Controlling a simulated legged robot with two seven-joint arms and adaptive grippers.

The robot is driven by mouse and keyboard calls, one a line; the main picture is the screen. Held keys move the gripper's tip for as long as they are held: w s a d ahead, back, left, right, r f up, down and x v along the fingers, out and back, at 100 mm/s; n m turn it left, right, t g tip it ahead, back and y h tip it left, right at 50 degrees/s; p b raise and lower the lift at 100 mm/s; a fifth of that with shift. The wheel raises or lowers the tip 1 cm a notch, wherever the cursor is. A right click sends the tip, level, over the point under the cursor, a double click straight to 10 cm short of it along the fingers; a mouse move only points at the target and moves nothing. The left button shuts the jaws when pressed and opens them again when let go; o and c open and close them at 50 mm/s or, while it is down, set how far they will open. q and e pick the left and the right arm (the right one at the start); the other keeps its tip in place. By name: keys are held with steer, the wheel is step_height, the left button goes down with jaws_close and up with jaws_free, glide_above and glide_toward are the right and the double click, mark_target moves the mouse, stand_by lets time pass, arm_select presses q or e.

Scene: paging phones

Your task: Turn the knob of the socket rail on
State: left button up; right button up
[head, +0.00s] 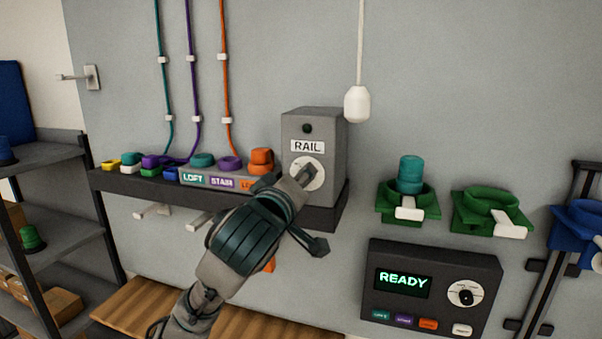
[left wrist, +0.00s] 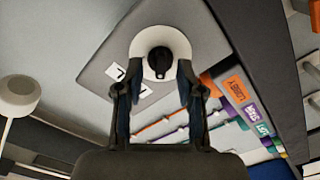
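The socket rail's control is a grey box labelled RAIL (head: 313,130), with a dark, unlit round lamp above the label. Its white round dial (head: 318,166) is partly hidden behind my left gripper (head: 291,208). In the left wrist view the dark knob (left wrist: 160,61) sits on the white dial (left wrist: 175,40). My left gripper (left wrist: 158,84) is open there, one finger on each side of the knob. Contact with the knob cannot be told. My right gripper is not in view.
A dark shelf (head: 120,181) carries coloured plugs and LOFT and STAIR sockets left of the box. A white pendant (head: 357,104) hangs to its right. Green holders (head: 490,212) and a READY panel (head: 432,305) are on the wall at right. A wooden bench (head: 140,308) lies below.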

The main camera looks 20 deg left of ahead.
arm_select(q)
steer(key=shift+w+a, duration=0.25)
steer(key=shift+w, duration=0.1)
steer(key=shift+s+d, duration=0.1)
steer(key=shift+d, duration=0.05)
jaws_close()
